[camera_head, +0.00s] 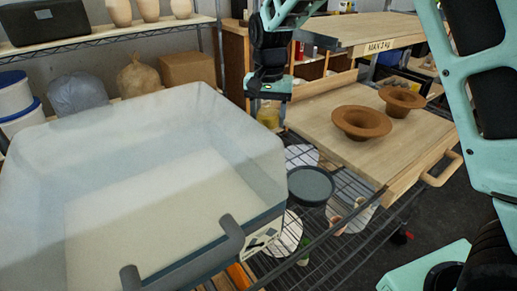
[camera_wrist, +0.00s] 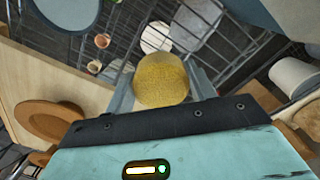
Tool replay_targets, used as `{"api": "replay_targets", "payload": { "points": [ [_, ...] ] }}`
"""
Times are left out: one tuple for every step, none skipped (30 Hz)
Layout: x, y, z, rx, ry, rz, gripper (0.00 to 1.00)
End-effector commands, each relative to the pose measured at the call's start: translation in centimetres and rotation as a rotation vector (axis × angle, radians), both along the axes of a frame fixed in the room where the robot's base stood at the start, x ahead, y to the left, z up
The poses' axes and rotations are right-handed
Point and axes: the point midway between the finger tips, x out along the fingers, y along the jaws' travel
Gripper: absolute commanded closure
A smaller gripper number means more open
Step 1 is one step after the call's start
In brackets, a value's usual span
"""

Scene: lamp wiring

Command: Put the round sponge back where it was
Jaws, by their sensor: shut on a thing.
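The round yellow sponge (camera_wrist: 161,80) is between the two fingers of my gripper (camera_wrist: 163,90) in the wrist view. In the head view part of the sponge (camera_head: 268,117) shows below my gripper (camera_head: 268,102), which is shut on it. It is held in the air in the gap between the translucent tub (camera_head: 150,120) and the wooden board (camera_head: 340,150), above the wire rack. I cannot tell from the pictures which spot it came from.
Two brown flared bowls (camera_head: 361,122) (camera_head: 402,101) stand on the board. A dark round dish (camera_head: 310,185) and pale discs lie on the wire rack (camera_head: 300,265) below. The tub's raised wall and grey handle (camera_head: 232,226) stand left of the gap. A shelf (camera_head: 381,44) marked "MAX 2 kg" is behind.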

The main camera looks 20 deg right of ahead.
Motion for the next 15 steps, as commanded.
{"api": "replay_targets", "payload": {
  "points": [
    [-0.1,0.0,-0.7,-0.002,0.005,0.0,0.66],
    [-0.1,0.0,-1.2,-0.002,0.005,-0.001,0.66],
    [-0.1,0.0,-2.0,-0.002,0.007,-0.001,0.66],
    [-0.2,0.0,-2.6,-0.003,0.007,-0.001,0.66],
    [-0.1,0.0,-3.2,-0.002,0.007,-0.001,0.66],
    [-0.1,0.0,-3.9,-0.002,0.005,-0.002,0.66],
    [-0.1,0.0,-4.4,-0.002,0.005,-0.002,0.66],
    [-0.1,0.0,-4.8,-0.002,0.005,-0.002,0.66],
    [-0.1,0.0,-5.2,-0.001,0.004,-0.001,0.66],
    [-0.1,0.0,-5.5,0.0,0.004,-0.001,0.66],
    [-0.1,0.0,-5.7,0.0,0.004,0.0,0.66],
    [-0.1,0.0,-6.0,0.0,0.004,0.0,0.66],
    [-0.1,0.0,-6.2,0.0,0.004,0.0,0.66],
    [-0.1,0.0,-6.4,-0.001,0.003,0.0,0.66],
    [-0.1,0.0,-6.8,-0.001,0.004,0.0,0.66]
  ]
}}
